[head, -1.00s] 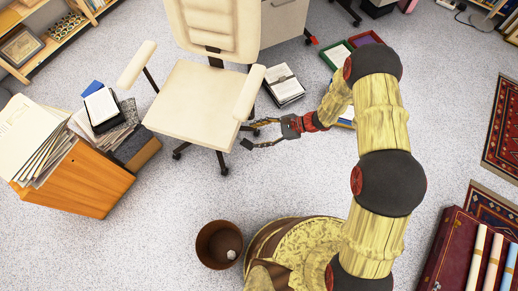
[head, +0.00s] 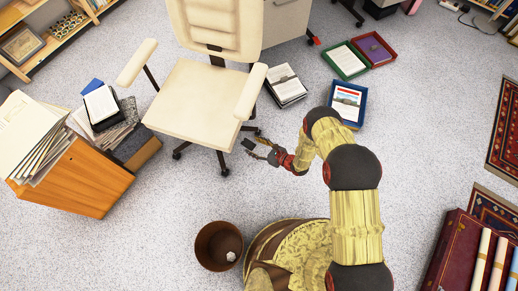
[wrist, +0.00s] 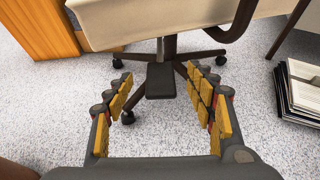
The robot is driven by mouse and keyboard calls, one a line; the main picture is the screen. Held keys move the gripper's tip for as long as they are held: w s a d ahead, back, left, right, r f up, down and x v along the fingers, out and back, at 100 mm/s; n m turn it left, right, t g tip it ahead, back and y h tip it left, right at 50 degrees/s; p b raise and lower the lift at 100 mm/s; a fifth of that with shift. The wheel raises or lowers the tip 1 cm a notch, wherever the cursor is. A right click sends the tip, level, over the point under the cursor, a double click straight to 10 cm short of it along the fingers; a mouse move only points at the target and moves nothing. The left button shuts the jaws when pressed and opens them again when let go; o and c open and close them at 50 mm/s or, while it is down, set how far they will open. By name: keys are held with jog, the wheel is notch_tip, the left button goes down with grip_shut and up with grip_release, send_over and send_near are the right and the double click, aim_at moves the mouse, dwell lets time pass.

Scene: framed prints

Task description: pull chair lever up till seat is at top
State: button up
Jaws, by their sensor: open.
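The cream office chair (head: 200,103) stands upright on a dark wheeled base, left of my arm in the head view. A dark flat paddle, which looks like the chair lever (wrist: 160,82), sticks out from under the seat (wrist: 150,20) in the wrist view. It shows as a small dark patch in the head view (head: 248,144). My gripper (head: 260,150) is open at the seat's right side, low near the base. In the wrist view, the paddle appears between its two spread fingers, near the tips, with gaps on both sides. How far ahead it lies is unclear.
A brown bin (head: 218,246) stands in front of the chair. A wooden box of papers (head: 85,180) is at left. Books (head: 285,87) and framed prints (head: 348,103) lie on the floor behind my gripper. Open carpet lies right of my arm.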

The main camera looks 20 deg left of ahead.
aim_at(245, 141)
jog(key=shift+b+x, duration=0.65)
jog(key=shift+x, duration=1.5)
jog(key=c, duration=0.4)
jog(key=c, duration=0.9)
jog(key=shift+r, duration=0.1)
jog(key=shift+r+p, duration=3.7)
jog(key=shift+r, duration=2.15)
jog(key=o, duration=1.2)
jog(key=shift+f, duration=0.1)
jog(key=shift+o, duration=0.5)
